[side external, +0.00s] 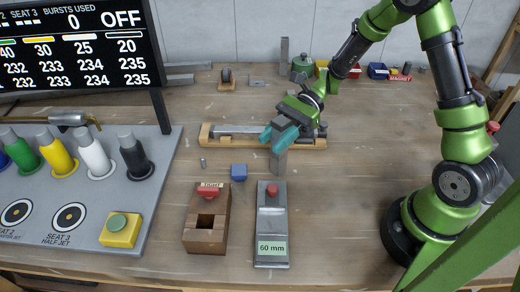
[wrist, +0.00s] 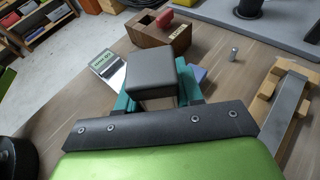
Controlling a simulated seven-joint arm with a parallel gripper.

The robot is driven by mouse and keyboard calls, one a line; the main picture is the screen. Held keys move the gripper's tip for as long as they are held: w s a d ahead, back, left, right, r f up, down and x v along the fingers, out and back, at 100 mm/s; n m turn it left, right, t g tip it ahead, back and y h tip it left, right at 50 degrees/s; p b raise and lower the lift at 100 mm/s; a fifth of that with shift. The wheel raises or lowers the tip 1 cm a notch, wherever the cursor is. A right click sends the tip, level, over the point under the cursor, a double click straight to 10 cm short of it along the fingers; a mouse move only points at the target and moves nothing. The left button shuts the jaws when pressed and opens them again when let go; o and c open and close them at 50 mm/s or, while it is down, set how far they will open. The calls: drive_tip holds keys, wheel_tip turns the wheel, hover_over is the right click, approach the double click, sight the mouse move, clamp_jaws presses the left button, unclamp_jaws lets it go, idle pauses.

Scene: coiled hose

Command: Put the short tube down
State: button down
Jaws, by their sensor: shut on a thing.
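My gripper (side external: 280,136) has teal fingers and is shut on a grey square tube (side external: 279,162), which hangs upright below the fingers over the middle of the table. In the wrist view the tube's flat grey end (wrist: 152,75) fills the space between the teal fingers. The tube is just in front of the wooden cradle (side external: 305,143) and behind the 60 mm gauge (side external: 272,247). I cannot tell whether its lower end touches the table.
A wooden block (side external: 206,236) marked TIGHT stands left of the gauge. A small blue block (side external: 239,171) and a small metal cylinder (side external: 203,162) lie left of the tube. A long metal bar (side external: 236,129) lies in the cradle. The table right of the gauge is clear.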

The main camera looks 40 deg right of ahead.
drive_tip(key=shift+f, duration=0.15)
drive_tip(key=c, duration=0.7)
unclamp_jaws()
drive_tip(key=shift+c, duration=0.2)
